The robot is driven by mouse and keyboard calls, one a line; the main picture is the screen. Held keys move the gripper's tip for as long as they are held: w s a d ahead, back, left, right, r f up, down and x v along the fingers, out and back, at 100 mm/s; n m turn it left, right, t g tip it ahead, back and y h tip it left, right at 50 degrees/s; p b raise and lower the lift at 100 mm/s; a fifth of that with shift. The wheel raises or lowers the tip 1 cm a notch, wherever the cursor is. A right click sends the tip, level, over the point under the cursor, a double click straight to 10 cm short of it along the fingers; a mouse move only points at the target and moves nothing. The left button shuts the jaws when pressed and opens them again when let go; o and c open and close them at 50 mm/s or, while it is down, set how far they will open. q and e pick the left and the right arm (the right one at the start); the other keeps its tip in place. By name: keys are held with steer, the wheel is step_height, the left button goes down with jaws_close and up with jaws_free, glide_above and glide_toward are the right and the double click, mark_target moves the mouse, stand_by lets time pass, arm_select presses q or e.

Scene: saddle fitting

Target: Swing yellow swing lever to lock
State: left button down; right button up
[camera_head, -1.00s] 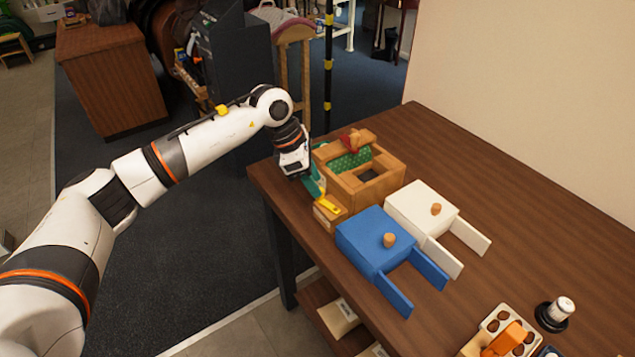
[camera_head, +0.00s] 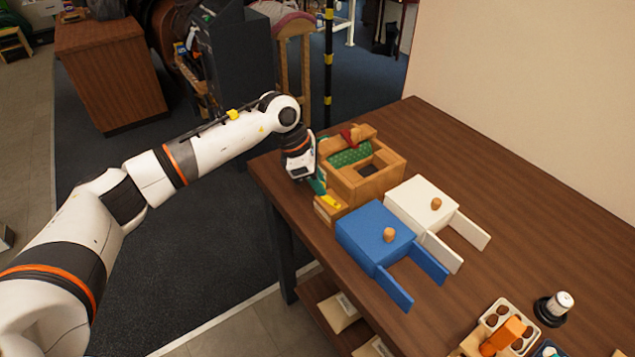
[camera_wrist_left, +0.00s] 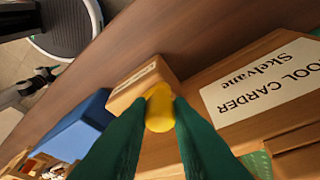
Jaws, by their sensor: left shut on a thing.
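The yellow swing lever (camera_head: 331,201) sits at the near left corner of a wooden box (camera_head: 372,189), by a small wooden block (camera_head: 326,212). My left gripper (camera_head: 320,187) reaches down beside the box's left side, with its green fingers at the lever. In the left wrist view the green fingers (camera_wrist_left: 159,118) are shut on the rounded yellow lever (camera_wrist_left: 159,106), in front of the small labelled block (camera_wrist_left: 143,88). Most of the lever is hidden by the fingers. My right gripper is not in view.
A blue box (camera_head: 368,233) and a white box (camera_head: 417,199), each with a knob and open panels, stand close on the near side. A tray with round holes (camera_head: 508,322) and a black-and-white knob (camera_head: 556,306) lie further right. The table's right back area is bare.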

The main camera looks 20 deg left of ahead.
arm_select(q)
steer(key=shift+w+d+f+m+b, duration=0.15)
steer(key=shift+w+f+m+b, duration=0.2)
steer(key=shift+m+b, duration=0.5)
steer(key=shift+w+d+r+m+g+b, duration=0.1)
steer(key=shift+r+m+g+b, duration=0.2)
steer(key=shift+b, duration=0.15)
steer(key=shift+r, duration=0.1)
steer(key=c, duration=1.3)
jaws_free()
steer(key=shift+r, duration=0.1)
